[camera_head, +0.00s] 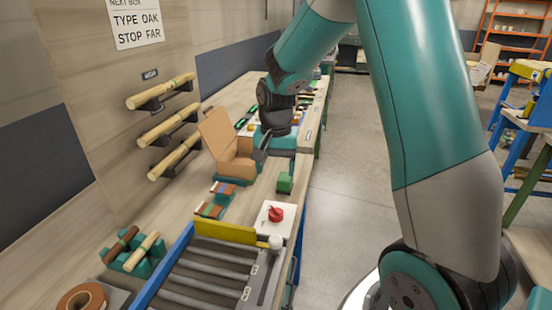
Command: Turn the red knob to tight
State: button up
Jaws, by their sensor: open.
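The red knob (276,213) sits on a white plate (264,225) on the bench, near its right edge. Its pointer and any tight mark are too small to read. My gripper (263,152) hangs from the end of my arm above the bench, farther back than the knob and well apart from it. Its dark fingers are small in the picture, open, with nothing seen between them. The knob is in plain view, and nothing touches it.
A roller conveyor (205,273) with a yellow stop bar (225,232) lies in front of the knob, with a white ball-topped lever (275,242) close by. Wooden rods rest on wall brackets.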

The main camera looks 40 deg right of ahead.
jog(key=shift+r, duration=1.4)
jog(key=s+a+r+n+y, duration=0.2)
jog(key=s+a+r+n, duration=0.1)
jog(key=s+a+n, duration=0.5)
jog(key=s+a+r+n+y, duration=0.2)
jog(key=s+a+r+n, duration=0.2)
jog(key=s+a+n, duration=0.4)
jog(key=s+a, duration=0.6)
